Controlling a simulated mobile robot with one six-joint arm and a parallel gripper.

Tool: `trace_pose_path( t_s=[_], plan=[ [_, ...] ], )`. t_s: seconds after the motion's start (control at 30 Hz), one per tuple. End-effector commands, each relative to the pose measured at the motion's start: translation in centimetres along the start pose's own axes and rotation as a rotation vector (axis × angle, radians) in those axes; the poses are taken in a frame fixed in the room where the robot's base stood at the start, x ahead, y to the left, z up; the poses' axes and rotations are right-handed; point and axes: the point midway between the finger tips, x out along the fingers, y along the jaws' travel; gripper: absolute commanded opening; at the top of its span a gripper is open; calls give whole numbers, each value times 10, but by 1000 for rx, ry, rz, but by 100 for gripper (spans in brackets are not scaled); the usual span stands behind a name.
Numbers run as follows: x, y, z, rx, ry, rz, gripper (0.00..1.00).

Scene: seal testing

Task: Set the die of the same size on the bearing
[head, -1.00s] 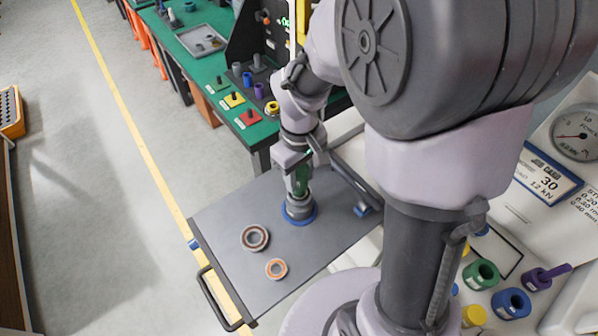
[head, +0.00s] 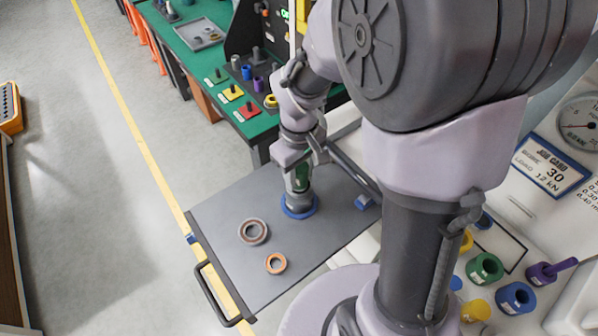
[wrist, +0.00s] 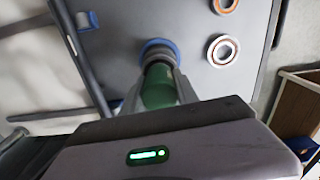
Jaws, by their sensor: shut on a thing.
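My gripper (head: 300,185) is shut on a green die (wrist: 158,85), upright over the grey tray (head: 225,272). The green also shows between the fingers in the head view. A grey round part shows below the green, and around its foot is a blue-ringed bearing (head: 299,213) on the tray, also seen in the wrist view (wrist: 170,44). I cannot tell whether the die touches the bearing. A brown-ringed bearing (head: 254,232) and a smaller orange-ringed bearing (head: 276,263) lie apart from it on the tray.
A job card (head: 550,165) reads 30 and 12 kN. Green (head: 485,268), blue (head: 515,298) and purple (head: 541,273) dies stand at the lower right. A green bench (head: 190,65) with several coloured stands is behind.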

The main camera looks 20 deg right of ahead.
Motion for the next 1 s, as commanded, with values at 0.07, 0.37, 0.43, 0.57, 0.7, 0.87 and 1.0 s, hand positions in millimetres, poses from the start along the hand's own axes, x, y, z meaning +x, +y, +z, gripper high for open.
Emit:
trace_pose_path(
  t_s=[0.07, 0.37, 0.43, 0.57, 0.7, 0.87, 1.0],
  plan=[
    [-1, 0, 0, 0, 1, 0, 0],
    [0, 0, 0, 0, 1, 0, 0],
    [0, 0, 0, 0, 1, 0, 0],
    [2, 0, 0, 0, 1, 0, 0],
    [4, 0, 0, 0, 0, 0, 0],
    [5, 0, 0, 0, 1, 0, 43],
    [5, 0, 0, 0, 1, 0, 43]
  ],
)
